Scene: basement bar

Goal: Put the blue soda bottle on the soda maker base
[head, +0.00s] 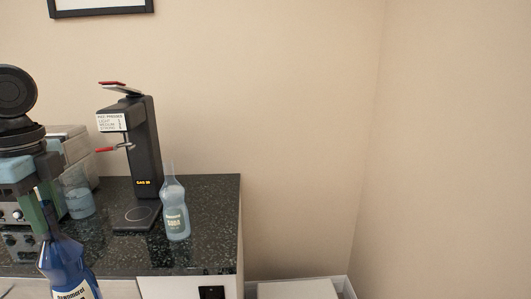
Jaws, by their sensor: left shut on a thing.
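A dark blue bottle (66,262) with a white label is at the lower left, its lower part cut off by the picture edge. My left gripper (45,212) is shut on this blue bottle near its neck and holds it tilted in front of the counter. The black soda maker (147,140) stands upright on the counter, with a red-tipped lever on top and a lit yellow label. Its base (138,214) is a flat dark plate with a pale ring, and it is bare. My right gripper is not in view.
A pale translucent bottle labelled soda (176,215) stands just right of the base. A clear cup (78,198) and a grey appliance (70,140) are to the left. The dark speckled counter (215,205) ends at the right, with a white box (298,289) below.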

